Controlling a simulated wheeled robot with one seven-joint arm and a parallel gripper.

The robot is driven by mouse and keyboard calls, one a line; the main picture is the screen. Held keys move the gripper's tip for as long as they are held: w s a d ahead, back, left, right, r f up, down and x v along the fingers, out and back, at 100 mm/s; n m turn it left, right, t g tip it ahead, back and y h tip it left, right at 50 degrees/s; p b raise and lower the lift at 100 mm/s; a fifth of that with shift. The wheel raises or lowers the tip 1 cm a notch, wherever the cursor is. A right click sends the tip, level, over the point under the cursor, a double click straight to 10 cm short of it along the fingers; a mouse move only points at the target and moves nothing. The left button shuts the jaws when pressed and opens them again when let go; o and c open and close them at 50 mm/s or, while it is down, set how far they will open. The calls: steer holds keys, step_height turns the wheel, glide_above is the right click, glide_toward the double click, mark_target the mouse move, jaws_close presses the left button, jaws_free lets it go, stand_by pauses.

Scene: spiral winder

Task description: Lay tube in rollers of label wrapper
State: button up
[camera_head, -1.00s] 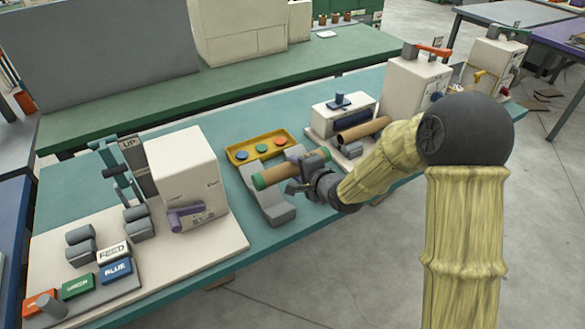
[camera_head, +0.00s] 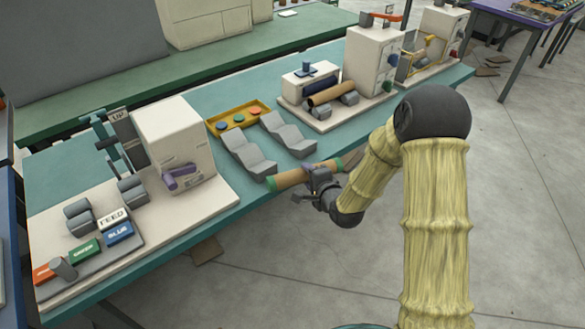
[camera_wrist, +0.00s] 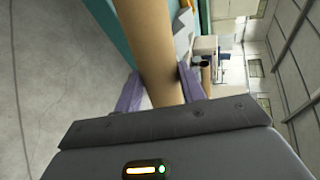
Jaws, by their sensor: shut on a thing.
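My gripper (camera_head: 320,178) is shut on a brown tube (camera_head: 290,179) with green bands near its ends. The tube is held across the jaws, out over the front edge of the table. In the wrist view the tube (camera_wrist: 154,50) runs between the two purple fingers (camera_wrist: 160,90). The machine at the left has a white housing (camera_head: 172,140), a purple part on its front and pairs of grey rollers (camera_head: 78,215) beside it. Its front panel carries a FEED plate and coloured plates, one marked BLUE. I cannot tell which machine is the label wrapper.
Two empty grey cradles (camera_head: 247,157) stand behind the tube. A yellow tray (camera_head: 232,112) with coloured discs is behind them. Another brown tube (camera_head: 331,93) lies on grey rests by a white machine (camera_head: 310,77). More machines stand at the far right.

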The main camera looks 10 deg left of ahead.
steer(key=d+f+m+t+h, duration=0.1)
steer(key=d+f+m+h, duration=0.2)
steer(key=d+f, duration=0.4)
steer(key=d+f+m+t+h, duration=0.1)
steer(key=d+f+m+h, duration=0.2)
steer(key=d+f, duration=0.5)
steer(key=d+h, duration=0.1)
steer(key=d, duration=0.7)
steer(key=shift+w+m+h, duration=0.3)
